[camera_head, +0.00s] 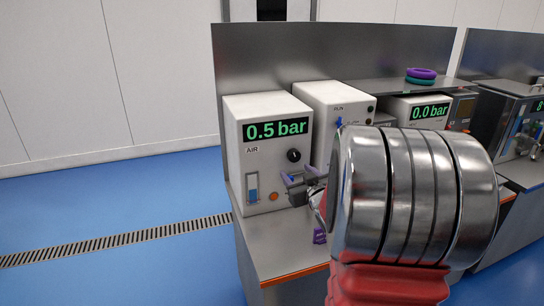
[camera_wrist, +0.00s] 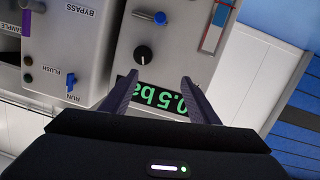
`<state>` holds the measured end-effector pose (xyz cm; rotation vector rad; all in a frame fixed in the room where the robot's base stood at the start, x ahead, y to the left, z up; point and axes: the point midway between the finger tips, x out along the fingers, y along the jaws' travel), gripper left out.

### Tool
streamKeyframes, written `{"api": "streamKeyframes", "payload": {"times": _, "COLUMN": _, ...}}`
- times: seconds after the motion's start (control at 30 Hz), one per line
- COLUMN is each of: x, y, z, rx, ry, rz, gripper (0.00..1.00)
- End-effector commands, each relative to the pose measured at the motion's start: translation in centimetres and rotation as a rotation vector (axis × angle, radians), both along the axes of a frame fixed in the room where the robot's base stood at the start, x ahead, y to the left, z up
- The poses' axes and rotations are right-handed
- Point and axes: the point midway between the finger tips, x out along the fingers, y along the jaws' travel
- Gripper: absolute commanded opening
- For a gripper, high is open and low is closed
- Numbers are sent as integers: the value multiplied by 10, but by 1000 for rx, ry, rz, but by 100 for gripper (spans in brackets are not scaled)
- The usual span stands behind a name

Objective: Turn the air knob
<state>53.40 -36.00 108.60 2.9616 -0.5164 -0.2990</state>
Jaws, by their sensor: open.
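The air knob (camera_head: 294,155) is a small black round knob with a pale mark. It sits on the front of the white AIR unit (camera_head: 236,170), below the display (camera_head: 275,128), which reads 0.5 bar. In the wrist view, turned nearly upside down, the knob (camera_wrist: 143,55) lies beyond the fingertips, left of the middle between them. My gripper (camera_head: 299,178) is open in front of the unit, a little below the knob in the head view. Its two fingers (camera_wrist: 160,80) hold nothing and appear apart from the knob.
A blue level gauge (camera_head: 253,190) and an orange button (camera_head: 274,196) are on the same panel. A second white unit (camera_head: 318,98) stands close on the right. A unit reading 0.0 bar (camera_head: 415,105) stands farther right. A purple item (camera_head: 319,236) is on the bench.

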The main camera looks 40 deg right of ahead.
Motion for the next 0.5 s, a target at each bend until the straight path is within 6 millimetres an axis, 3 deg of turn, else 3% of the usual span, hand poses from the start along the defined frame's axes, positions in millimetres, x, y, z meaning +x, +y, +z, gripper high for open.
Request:
{"api": "streamKeyframes", "payload": {"times": 0.03, "x": -3, "y": -14, "z": -7, "rx": 3, "ry": -25, "rz": 3, "gripper": 55}}
{"api": "streamKeyframes", "payload": {"times": 0.2, "x": -13, "y": -40, "z": -19, "rx": 5, "ry": -124, "rz": 38, "gripper": 55}}
{"api": "streamKeyframes", "payload": {"times": 0.5, "x": -21, "y": -51, "z": -23, "rx": 9, "ry": -187, "rz": 66, "gripper": 55}}
